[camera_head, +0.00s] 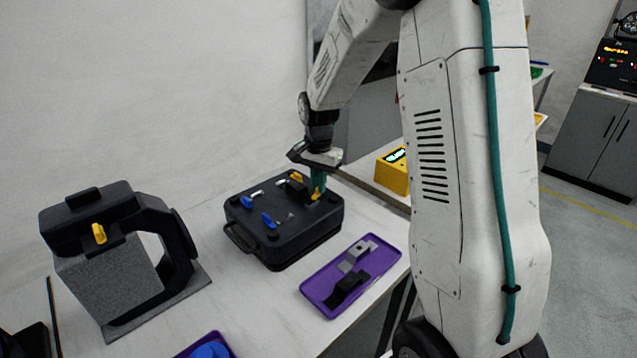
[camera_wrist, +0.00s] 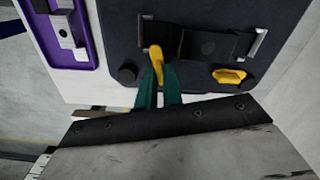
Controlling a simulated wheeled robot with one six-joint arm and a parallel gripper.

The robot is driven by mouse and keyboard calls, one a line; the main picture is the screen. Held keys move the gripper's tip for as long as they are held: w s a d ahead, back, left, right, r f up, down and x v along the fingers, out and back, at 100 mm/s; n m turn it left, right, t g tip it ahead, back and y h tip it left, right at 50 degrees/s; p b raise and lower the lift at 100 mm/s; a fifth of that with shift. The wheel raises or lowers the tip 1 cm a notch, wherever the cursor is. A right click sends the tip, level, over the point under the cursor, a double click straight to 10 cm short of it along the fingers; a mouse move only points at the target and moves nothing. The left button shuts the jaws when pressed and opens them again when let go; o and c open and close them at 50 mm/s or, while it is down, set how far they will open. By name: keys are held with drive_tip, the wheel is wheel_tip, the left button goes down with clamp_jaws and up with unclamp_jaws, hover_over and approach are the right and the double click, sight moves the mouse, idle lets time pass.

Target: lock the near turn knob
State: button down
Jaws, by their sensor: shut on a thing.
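The black case (camera_head: 262,235) lies on the table with two yellow turn knobs on its top. My gripper (camera_head: 318,188) reaches down over the case's right side, its green fingers shut on the near yellow turn knob (camera_head: 317,195). In the wrist view the fingers (camera_wrist: 157,90) close around this knob (camera_wrist: 156,62), which points up-down in the picture; its base is partly hidden. The other yellow knob (camera_head: 296,176) is free and lies across the picture in the wrist view (camera_wrist: 229,76). A black strap piece (camera_wrist: 207,43) with metal ends lies beside the knobs.
Blue knobs (camera_head: 268,220) stand on the case's left part. A purple tray (camera_head: 313,287) with a metal and a black part lies right of the case. A black stand (camera_head: 85,215) with a yellow knob is at left. A yellow box (camera_head: 393,176) stands behind.

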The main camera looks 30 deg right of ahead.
drive_tip(key=shift+m, duration=1.7)
drive_tip(key=c, duration=1.5)
unclamp_jaws()
drive_tip(key=shift+c, duration=0.2)
drive_tip(key=shift+r, duration=0.1)
wheel_tip(320, 180, up, 8)
drive_tip(key=shift+d+f, duration=0.1)
drive_tip(key=shift+f, duration=0.05)
